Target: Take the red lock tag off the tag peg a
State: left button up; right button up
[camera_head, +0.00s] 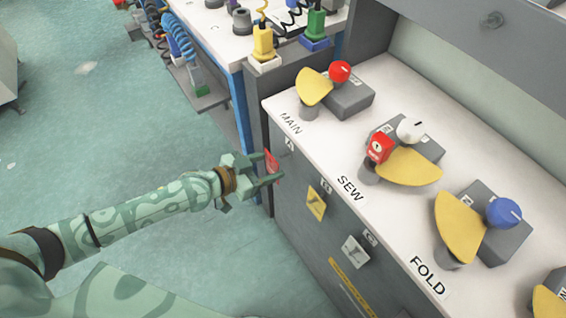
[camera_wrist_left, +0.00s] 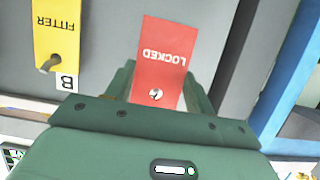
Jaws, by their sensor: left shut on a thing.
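The red lock tag (camera_head: 271,163) is between the fingers of my left gripper (camera_head: 270,167), at the front panel below the label A. In the left wrist view the red tag (camera_wrist_left: 165,50) reads LOCKED upside down, and my left gripper (camera_wrist_left: 158,92) is shut on its lower part. A small round metal spot shows on the tag near the gripper. Tag peg a is not clearly seen, so I cannot tell whether the tag is still around it. My right gripper is not in view.
A yellow FITTER tag (camera_head: 316,204) hangs on peg B, close beside my left gripper. A pale tag (camera_head: 355,251) hangs farther along the grey panel (camera_head: 290,220). Above is the white console top (camera_head: 330,140) with switches and yellow covers. A blue-legged bench (camera_head: 238,100) stands behind.

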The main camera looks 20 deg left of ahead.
pick_arm(q)
jog(key=s+a, duration=0.3)
jog(key=s, duration=0.2)
jog(key=shift+a+r, duration=0.15)
jog(key=shift+a, duration=0.25)
dwell(0.5)
